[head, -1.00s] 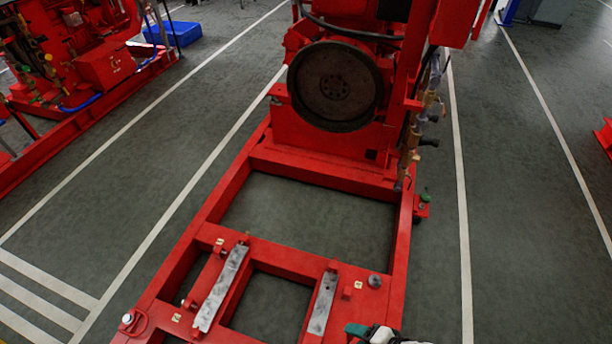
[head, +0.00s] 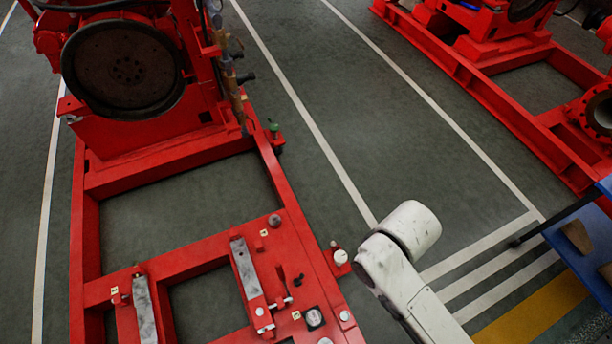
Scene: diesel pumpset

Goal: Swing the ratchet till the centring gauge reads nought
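A small round dial with a dark rim (head: 314,318), which looks like the centring gauge, sits on the near right part of the red base frame (head: 283,185). Its reading is too small to make out. A dark handled tool (head: 283,282), which may be the ratchet, stands beside the right grey metal pad (head: 246,268). A second grey pad (head: 144,308) lies to the left. My white arm shows at the lower right, beyond the frame's right side. My gripper is out of view, so its hold cannot be seen.
The red engine with its dark round flywheel (head: 123,69) stands at the far end of the frame. Another red pumpset (head: 500,85) is at the upper right. A blue table (head: 590,245) stands at the right edge. Green floor between the pumpsets is clear.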

